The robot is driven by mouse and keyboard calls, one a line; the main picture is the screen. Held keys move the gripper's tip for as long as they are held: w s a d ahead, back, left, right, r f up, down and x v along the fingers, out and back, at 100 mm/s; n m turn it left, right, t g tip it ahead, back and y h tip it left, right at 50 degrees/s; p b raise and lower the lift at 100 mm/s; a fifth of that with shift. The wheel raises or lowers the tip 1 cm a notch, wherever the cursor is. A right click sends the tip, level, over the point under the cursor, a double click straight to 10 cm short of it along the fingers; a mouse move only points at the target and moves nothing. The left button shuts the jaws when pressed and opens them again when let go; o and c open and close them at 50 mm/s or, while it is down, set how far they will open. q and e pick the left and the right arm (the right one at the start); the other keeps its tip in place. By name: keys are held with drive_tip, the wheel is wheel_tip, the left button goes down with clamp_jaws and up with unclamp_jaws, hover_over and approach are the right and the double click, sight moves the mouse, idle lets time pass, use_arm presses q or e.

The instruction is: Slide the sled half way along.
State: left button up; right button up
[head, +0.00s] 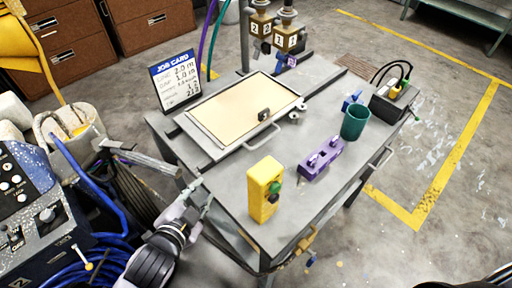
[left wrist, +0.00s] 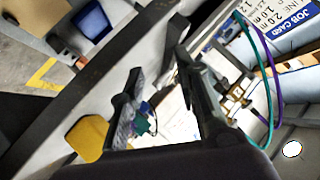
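The likely sled is a flat grey tray (head: 213,143) with a tan panel (head: 243,108), lying on the rear left part of the metal table (head: 228,185). A bar handle (head: 262,137) sits on its near edge, and a small black block (head: 264,115) stands near its right side. My left gripper (head: 197,194) is at the table's left edge, short of the tray and left of the yellow button box (head: 265,188). In the left wrist view its two dark fingers (left wrist: 158,72) are apart with nothing clearly between them. My right gripper is not seen.
A purple block (head: 321,160), a green cup (head: 355,122) and a black box (head: 393,101) stand on the right of the table. A job card (head: 175,82) and hanging brass weights (head: 286,40) are behind. A control panel (head: 30,200) and blue hoses lie left.

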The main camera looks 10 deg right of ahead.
sight(257, 147)
use_arm(q)
drive_tip(key=d+m+h, duration=0.1)
drive_tip(key=d+m, duration=0.1)
drive_tip(key=d+r+m+h, duration=0.1)
drive_tip(key=d+m+h, duration=0.1)
drive_tip(key=d+r+m+h, duration=0.1)
drive_tip(key=d+m, duration=0.1)
drive_tip(key=shift+w+d+t+h, duration=0.15)
drive_tip(key=shift+w+t+h, duration=0.05)
drive_tip(key=shift+t+h, duration=0.1)
drive_tip(key=x, duration=1.6)
drive_tip(key=shift+w+d+f+p, duration=0.1)
drive_tip(key=shift+w+d+p, duration=0.15)
drive_tip(key=shift+p, duration=0.05)
drive_tip(key=shift+c, duration=0.6)
drive_tip(key=shift+f, duration=0.1)
drive_tip(key=c, duration=0.5)
clamp_jaws()
